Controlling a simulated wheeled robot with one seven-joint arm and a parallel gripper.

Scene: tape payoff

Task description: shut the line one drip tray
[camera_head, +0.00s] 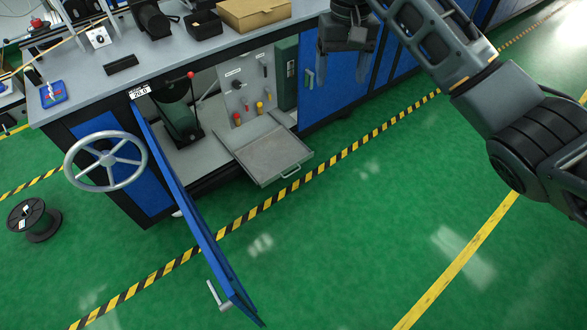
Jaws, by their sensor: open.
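A grey metal drip tray (264,153) is pulled out at floor level from the open cabinet bay under the workbench. A small handle (290,172) sits on its front edge. The tray sticks out past the cabinet front toward the striped floor line. My gripper (318,72) hangs in front of the blue panels, up and to the right of the tray in the picture. Its two fingers are apart, with nothing seen between them. It is clear of the tray handle.
A blue door (188,205) stands swung open left of the tray, with a lever handle (219,296) at its far end. A handwheel (105,161) is on the bench's left end. A spool (34,220) stands on the floor. Green floor in front is clear.

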